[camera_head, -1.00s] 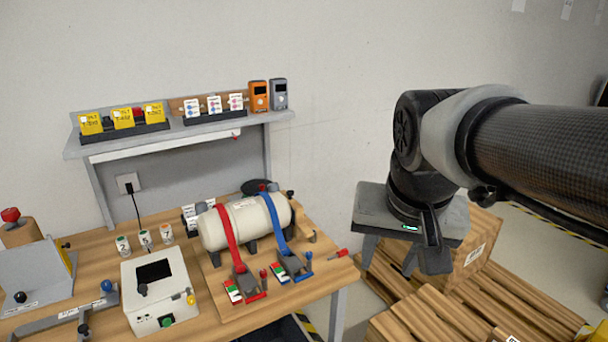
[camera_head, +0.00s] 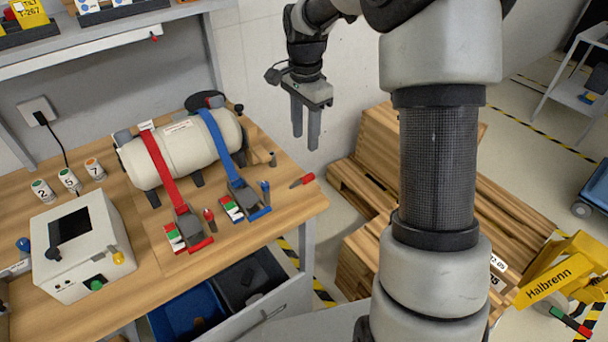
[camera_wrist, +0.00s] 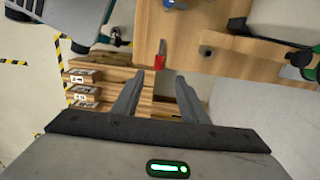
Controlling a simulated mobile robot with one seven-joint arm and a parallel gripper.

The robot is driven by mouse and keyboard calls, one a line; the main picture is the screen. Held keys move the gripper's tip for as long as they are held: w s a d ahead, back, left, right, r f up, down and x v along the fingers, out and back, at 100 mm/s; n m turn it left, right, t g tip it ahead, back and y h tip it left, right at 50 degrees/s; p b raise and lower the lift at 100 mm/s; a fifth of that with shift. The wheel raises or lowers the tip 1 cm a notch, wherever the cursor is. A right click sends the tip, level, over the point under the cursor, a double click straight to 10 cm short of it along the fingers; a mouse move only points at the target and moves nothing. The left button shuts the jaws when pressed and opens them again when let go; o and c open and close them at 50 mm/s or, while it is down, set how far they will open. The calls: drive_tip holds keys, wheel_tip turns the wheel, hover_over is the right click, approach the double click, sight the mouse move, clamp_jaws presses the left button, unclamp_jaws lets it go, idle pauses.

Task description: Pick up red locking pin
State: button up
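A small upright red pin (camera_head: 209,214) stands beside the red ratchet buckle (camera_head: 187,232) on the table. A separate red-handled piece with a dark tip (camera_head: 302,180) lies near the table's right edge; it also shows in the wrist view (camera_wrist: 159,62). I cannot tell for certain which is the locking pin. My gripper (camera_head: 305,138) points down beyond the table's right edge, apart from both. Its fingers, also in the wrist view (camera_wrist: 160,77), are spread with nothing between them.
A cream tank (camera_head: 183,150) is strapped with red and blue bands. A blue ratchet buckle (camera_head: 245,202) and blue pin (camera_head: 265,190) stand to its front. A white device box (camera_head: 85,250) is at left. Wooden pallets (camera_head: 350,262) lie right of the table; an open drawer (camera_head: 280,298) is below.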

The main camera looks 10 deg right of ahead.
sight(306, 176)
wheel_tip(306, 176, down, 13)
drive_tip(key=shift+d+f, duration=0.1)
drive_tip(key=shift+f, duration=0.1)
clamp_jaws()
idle(0.4)
